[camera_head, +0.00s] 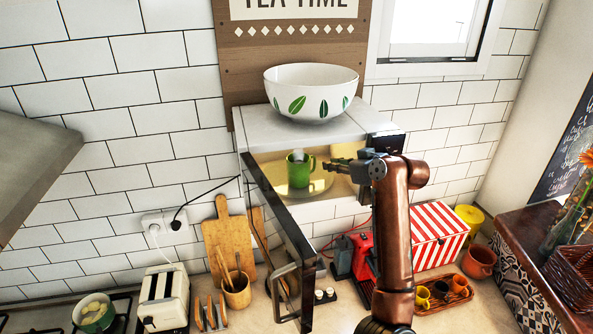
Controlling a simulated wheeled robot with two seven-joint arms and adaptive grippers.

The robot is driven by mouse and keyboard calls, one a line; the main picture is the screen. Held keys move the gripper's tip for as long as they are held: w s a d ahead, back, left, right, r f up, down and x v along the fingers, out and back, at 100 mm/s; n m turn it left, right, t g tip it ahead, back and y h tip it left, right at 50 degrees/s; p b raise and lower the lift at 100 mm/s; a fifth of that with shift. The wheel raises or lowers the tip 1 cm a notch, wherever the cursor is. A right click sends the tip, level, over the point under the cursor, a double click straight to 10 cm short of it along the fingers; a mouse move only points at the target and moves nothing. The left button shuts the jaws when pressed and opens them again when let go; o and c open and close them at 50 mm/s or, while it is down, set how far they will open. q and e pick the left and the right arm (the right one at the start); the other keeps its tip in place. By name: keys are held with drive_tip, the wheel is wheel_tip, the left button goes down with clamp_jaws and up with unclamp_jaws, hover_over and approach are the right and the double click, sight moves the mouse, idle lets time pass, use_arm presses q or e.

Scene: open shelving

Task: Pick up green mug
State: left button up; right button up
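The green mug (298,172) stands upright inside the open microwave (262,160), on its round plate (322,184). Its handle points right, toward my gripper, and something greyish shows at its rim. My copper-coloured arm rises from the bottom of the view to this gripper. My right gripper is not in view.
The microwave door (284,235) hangs open toward the front left. A white bowl with green leaves (311,92) sits on top of the microwave. Below are a toaster (163,298), cutting board (229,240), red-striped box (437,236) and a tray of small cups (443,296).

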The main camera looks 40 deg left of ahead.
sight(315, 162)
use_arm(q)
drive_tip(key=p+x, duration=0.2)
drive_tip(key=x, duration=0.4)
drive_tip(key=shift+w+a+p, duration=0.1)
drive_tip(key=shift+a+p, duration=0.3)
drive_tip(key=shift+a, duration=0.05)
drive_tip(key=shift+w+a+f, duration=0.1)
drive_tip(key=shift+a+f, duration=0.2)
drive_tip(key=shift+d+r, duration=0.1)
drive_tip(key=shift+d, duration=0.15)
drive_tip(key=c, duration=0.4)
clamp_jaws()
drive_tip(key=shift+a, duration=0.1)
